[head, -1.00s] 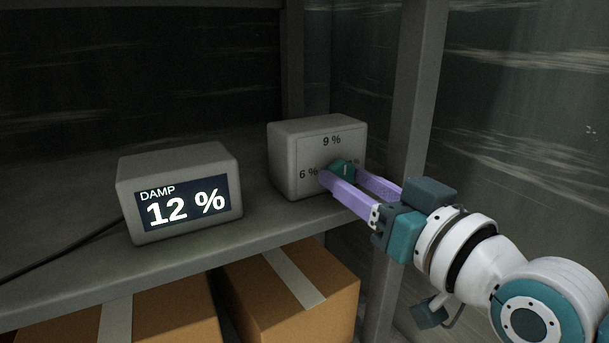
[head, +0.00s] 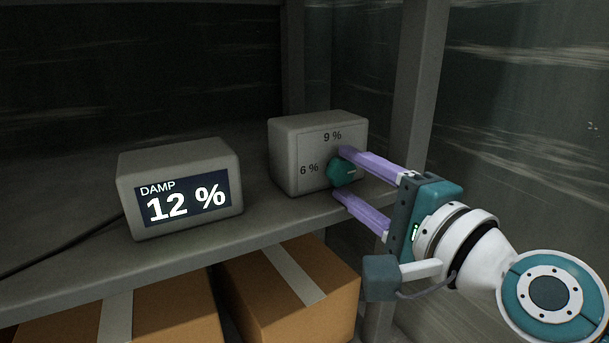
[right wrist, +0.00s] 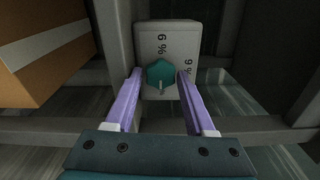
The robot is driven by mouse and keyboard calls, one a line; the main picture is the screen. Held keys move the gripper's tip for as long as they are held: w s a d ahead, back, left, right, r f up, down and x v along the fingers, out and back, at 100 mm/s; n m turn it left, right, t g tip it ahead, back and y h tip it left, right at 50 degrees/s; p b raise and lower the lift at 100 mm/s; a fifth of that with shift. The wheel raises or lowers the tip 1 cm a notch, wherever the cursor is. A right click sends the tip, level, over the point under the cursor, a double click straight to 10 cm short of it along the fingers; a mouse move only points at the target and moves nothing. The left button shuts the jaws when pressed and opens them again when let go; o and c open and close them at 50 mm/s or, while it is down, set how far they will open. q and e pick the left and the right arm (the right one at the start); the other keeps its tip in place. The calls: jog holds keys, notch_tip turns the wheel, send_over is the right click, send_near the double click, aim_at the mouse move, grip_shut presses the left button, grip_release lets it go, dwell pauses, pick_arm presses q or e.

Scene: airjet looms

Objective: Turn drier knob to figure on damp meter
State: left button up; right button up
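The damp meter (head: 180,190) stands on the shelf at the left; its screen reads "DAMP 12 %". The drier box (head: 290,158) stands to its right, with "9 %" above its knob and "6 %" to the left. The teal drier knob (head: 342,173) has a white pointer mark facing right in the head view; the marking on that side is hidden by my gripper. My right gripper (head: 341,174) is open, one finger above and one below the knob. In the right wrist view, small gaps show between the fingers and the knob (right wrist: 160,73). My left gripper is out of view.
A shelf post (head: 417,90) rises just right of the drier box, close behind my right gripper. Cardboard boxes (head: 330,300) sit beneath the shelf (head: 70,265). A dark cable (head: 60,250) runs left from the meter. The shelf between the two devices is clear.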

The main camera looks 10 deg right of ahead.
jog(key=shift+o, duration=1.4)
jog(key=shift+s, duration=0.1)
jog(key=shift+s+d, duration=0.2)
jog(key=shift+s, duration=0.2)
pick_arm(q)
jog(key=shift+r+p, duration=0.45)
pick_arm(e)
jog(key=v, duration=0.5)
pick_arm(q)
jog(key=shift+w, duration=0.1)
